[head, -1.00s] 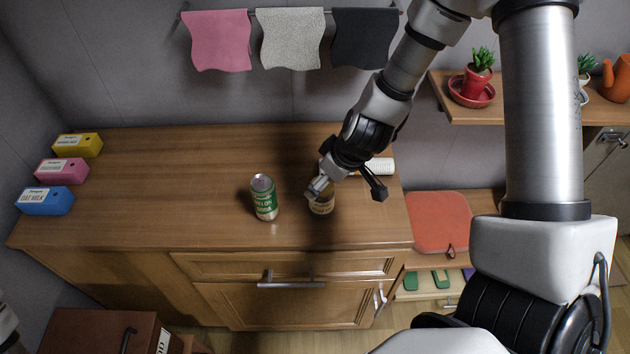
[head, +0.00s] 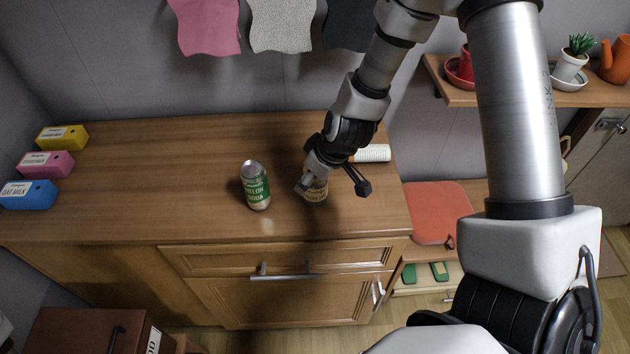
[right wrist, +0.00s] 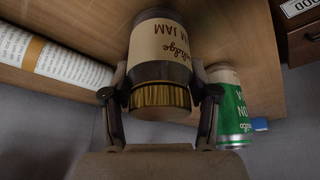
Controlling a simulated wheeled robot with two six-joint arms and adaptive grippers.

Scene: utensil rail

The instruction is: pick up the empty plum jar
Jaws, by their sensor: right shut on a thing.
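The plum jar (head: 315,194) stands on the wooden counter, right of the green soda can. In the right wrist view the jar (right wrist: 160,50) has a cream label with "M JAM" readable, a gold ribbed lid and a dark brownish body. My right gripper (head: 306,184) comes down on the jar from above. In the right wrist view its two fingers (right wrist: 160,98) are shut on the jar at the lid end, one on each side. Whether the jar's base is clear of the counter I cannot tell. My left gripper is not in view.
A green melon soda can (head: 256,186) stands close left of the jar. A white printed roll (head: 373,153) lies behind right. Yellow (head: 62,138), pink (head: 46,164) and blue (head: 28,194) boxes are at the counter's left end. The counter between them and the can is clear.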

